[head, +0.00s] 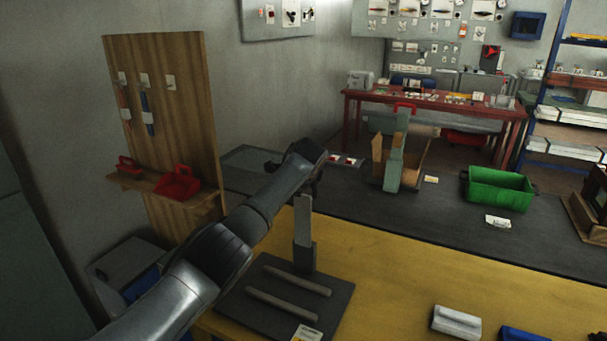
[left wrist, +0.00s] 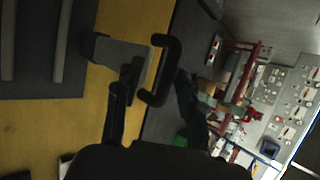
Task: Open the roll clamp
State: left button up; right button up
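The roll clamp stands on a dark base plate (head: 262,308) on the yellow table; its grey upright post (head: 303,240) rises from the plate's far side. In the left wrist view the grey post (left wrist: 118,50) lies sideways and a black C-shaped handle (left wrist: 172,68) shows at its end. Two grey rods (head: 290,290) lie on the plate. My left gripper (head: 310,165) is above the post in the head view. In the left wrist view its fingers (left wrist: 155,90) are apart, with the handle between them; I cannot tell whether they touch it. My right gripper is in neither view.
A white block (head: 457,322) and a blue block (head: 524,334) sit at the table's front right. A wooden tool board (head: 165,120) with red holders stands left. A green crate (head: 498,190) and red workbench (head: 440,105) are beyond. The table's middle is clear.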

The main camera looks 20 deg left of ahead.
pick_arm(q)
jog(key=v, duration=0.9)
jog(key=shift+s+d+r, duration=0.15)
jog(key=shift+s+r, duration=0.1)
jog(key=shift+s, duration=0.05)
